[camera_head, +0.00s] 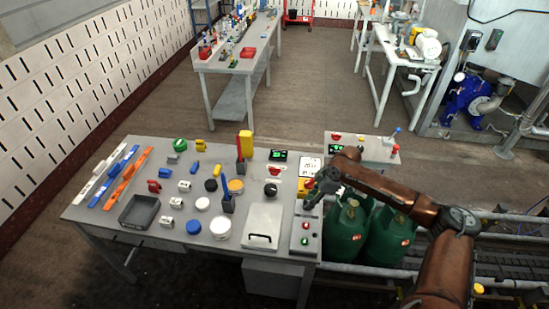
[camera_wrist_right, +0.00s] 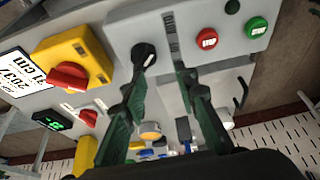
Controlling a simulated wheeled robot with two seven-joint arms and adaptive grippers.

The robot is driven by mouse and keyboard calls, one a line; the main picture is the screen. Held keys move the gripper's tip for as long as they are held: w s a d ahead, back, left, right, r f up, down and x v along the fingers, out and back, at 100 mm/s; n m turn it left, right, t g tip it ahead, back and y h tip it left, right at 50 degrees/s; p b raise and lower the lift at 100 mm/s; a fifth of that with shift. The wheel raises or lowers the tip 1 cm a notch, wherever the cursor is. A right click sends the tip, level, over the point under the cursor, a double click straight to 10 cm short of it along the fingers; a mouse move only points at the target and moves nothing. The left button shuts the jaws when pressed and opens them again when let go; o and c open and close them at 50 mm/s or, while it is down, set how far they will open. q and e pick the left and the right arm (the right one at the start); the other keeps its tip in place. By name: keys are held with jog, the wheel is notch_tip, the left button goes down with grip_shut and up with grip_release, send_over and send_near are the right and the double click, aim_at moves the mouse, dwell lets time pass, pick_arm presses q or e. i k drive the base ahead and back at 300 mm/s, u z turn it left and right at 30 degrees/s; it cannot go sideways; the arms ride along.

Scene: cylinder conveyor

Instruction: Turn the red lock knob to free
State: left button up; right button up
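A red knob (camera_wrist_right: 68,77) sits on a yellow housing (camera_wrist_right: 96,52) at the left of the right wrist view. In the head view the yellow housing (camera_head: 302,188) is at the table's right side, partly hidden by my right gripper (camera_head: 316,190). In the wrist view my right gripper (camera_wrist_right: 160,80) has its two fingers spread apart with nothing between them. Its fingertips are near a black knob (camera_wrist_right: 144,56) on a grey control box, to the right of the red knob and apart from it. My left gripper is not in view.
The grey box carries a red button (camera_wrist_right: 207,39) and a green button (camera_wrist_right: 257,26). Another red knob (camera_head: 274,171) is near a display (camera_head: 278,155). Green cylinders (camera_head: 346,230) stand beside the table's right edge, under my right arm. Loose parts cover the table's left and middle.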

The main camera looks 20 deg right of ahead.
aim_at(274, 172)
jog(key=i, duration=0.9)
jog(key=u, duration=0.05)
